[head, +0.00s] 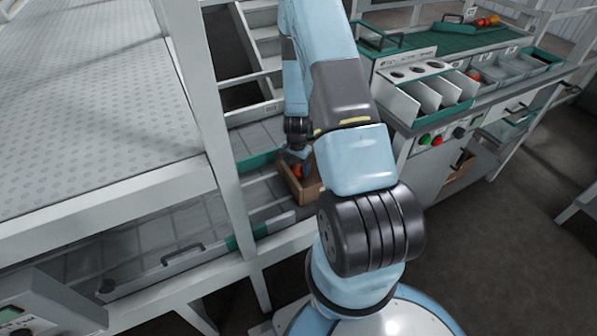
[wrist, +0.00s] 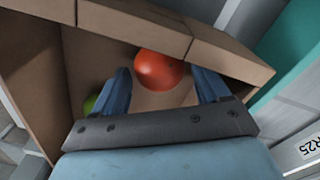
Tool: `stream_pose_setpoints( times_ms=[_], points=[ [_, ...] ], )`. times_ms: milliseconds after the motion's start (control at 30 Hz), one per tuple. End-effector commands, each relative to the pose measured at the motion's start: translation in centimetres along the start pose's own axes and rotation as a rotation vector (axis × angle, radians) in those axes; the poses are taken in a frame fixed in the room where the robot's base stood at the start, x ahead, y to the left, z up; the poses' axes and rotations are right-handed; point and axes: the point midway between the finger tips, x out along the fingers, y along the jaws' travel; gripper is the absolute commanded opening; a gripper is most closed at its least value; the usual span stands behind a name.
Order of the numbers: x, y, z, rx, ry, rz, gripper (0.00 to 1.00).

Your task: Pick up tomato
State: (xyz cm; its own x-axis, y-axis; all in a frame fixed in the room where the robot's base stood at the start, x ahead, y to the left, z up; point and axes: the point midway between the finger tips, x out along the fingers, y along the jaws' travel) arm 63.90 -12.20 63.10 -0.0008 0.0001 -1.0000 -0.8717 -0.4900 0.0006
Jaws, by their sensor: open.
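A red tomato (wrist: 160,70) lies in a cardboard box (wrist: 135,27), close to the box wall at the top of the wrist view. My gripper (wrist: 165,80) is open, with its two blue fingers inside the box, one to each side of the tomato. I cannot tell whether either finger touches it. A green tomato (wrist: 90,103) shows partly behind the left finger. In the head view the box (head: 292,191) stands low beyond the white post, with a bit of red tomato (head: 298,171) visible below my gripper; my arm hides part of the box.
A white post (head: 213,100) and rail stand close left of my arm. A grey conveyor (head: 150,232) runs beside the box. A sorting bench (head: 425,95) with white chutes and buttons stands at the right. Floor is clear at lower right.

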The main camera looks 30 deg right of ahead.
Motion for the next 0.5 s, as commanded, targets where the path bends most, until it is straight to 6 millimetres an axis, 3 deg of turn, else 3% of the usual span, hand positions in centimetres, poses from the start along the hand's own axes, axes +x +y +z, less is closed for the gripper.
stream_pose_setpoints(
  times_ms=[133,400,500],
  points=[
    [1.02,0.02,0.02,0.0,0.0,0.0,0.75],
    [1.18,0.0,0.0,0.0,0.0,0.0,0.75],
    [1.17,0.0,0.0,0.0,0.0,0.0,0.66]
  ],
)
